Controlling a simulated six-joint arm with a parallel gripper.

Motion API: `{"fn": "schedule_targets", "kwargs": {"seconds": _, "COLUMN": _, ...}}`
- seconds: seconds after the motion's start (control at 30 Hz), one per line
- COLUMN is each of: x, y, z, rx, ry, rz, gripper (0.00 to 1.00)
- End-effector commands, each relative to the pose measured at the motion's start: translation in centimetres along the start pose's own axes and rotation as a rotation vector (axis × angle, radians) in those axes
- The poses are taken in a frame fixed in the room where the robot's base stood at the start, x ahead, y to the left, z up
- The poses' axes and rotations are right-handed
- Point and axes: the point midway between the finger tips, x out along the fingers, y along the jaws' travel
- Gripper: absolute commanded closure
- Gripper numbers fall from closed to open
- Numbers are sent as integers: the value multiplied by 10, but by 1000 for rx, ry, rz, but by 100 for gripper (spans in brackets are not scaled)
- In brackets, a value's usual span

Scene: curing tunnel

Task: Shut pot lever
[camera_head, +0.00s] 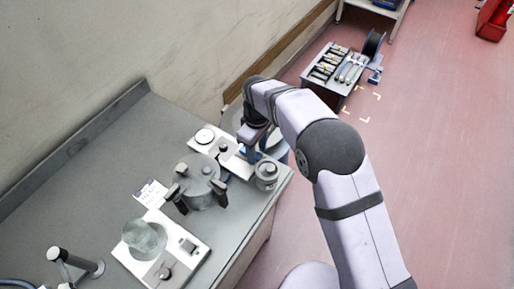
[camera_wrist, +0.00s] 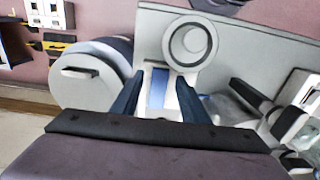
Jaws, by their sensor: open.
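I cannot tell from this view whether a lever is open or shut. Dark lever-like parts (camera_wrist: 252,97) also show at the right of the wrist view, with the pot body largely out of view there. My gripper (camera_wrist: 159,84) is open, pointing down beyond the pot near the counter's far end, apart from the levers. A white and blue piece shows between its fingers. In the head view my arm partly hides the gripper.
A small round canister (camera_head: 266,174) stands at the counter edge, close to my gripper; it also shows in the wrist view (camera_wrist: 190,42). A white device (camera_head: 206,137) lies behind the pot. Another white device (camera_head: 190,248) carries a glass bowl (camera_head: 144,238). A tool cart (camera_head: 335,68) stands beyond.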

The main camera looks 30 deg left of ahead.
Motion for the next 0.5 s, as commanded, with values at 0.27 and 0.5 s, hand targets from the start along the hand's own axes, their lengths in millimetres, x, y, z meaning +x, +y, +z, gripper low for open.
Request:
{"fn": "schedule_targets", "kwargs": {"seconds": 0.27, "x": 5, "y": 0, "z": 0, "rx": 0, "ry": 0, "rz": 0, "gripper": 59}}
{"fn": "schedule_targets", "kwargs": {"seconds": 0.5, "x": 5, "y": 0, "z": 0, "rx": 0, "ry": 0, "rz": 0, "gripper": 95}}
